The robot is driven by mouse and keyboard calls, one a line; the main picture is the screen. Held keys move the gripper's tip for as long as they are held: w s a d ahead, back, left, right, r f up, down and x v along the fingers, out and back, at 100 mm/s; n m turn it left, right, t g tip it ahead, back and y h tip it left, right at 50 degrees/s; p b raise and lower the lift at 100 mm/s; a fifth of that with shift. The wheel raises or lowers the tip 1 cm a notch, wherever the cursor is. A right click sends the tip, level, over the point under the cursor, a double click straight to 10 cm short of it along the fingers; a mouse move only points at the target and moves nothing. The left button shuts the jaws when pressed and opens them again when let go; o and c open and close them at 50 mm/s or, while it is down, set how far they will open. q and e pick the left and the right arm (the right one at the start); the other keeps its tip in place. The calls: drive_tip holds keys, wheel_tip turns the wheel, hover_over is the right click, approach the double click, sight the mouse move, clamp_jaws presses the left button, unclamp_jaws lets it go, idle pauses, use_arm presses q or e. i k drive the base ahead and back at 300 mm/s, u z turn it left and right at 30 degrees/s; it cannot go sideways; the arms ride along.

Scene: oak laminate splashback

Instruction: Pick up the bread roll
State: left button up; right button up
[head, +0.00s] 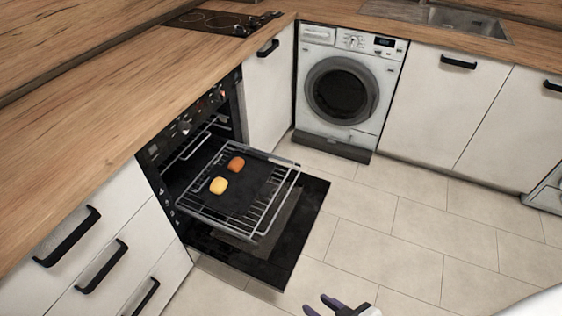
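Two small rounded items lie apart on a dark tray (254,192) on the pulled-out oven rack (262,222). One is orange-brown (236,164), farther back; the other is yellow (218,185), nearer. Either could be the bread roll; they are too small to tell surely. My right gripper (322,306) shows at the bottom edge, partly cut off, over the floor. Its dark fingertips are spread apart with nothing seen between them. It is well in front and to the right of the tray, touching nothing. My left gripper is out of view.
The oven door (300,240) is folded down under the rack and juts over the floor. Drawers with black handles (68,238) stand at left, a washing machine (346,88) at the back. The tiled floor (400,235) at right is clear.

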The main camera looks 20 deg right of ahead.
sight(237, 164)
drive_tip(key=z, duration=1.75)
drive_tip(key=i, duration=1.25)
drive_tip(key=u, duration=3.55)
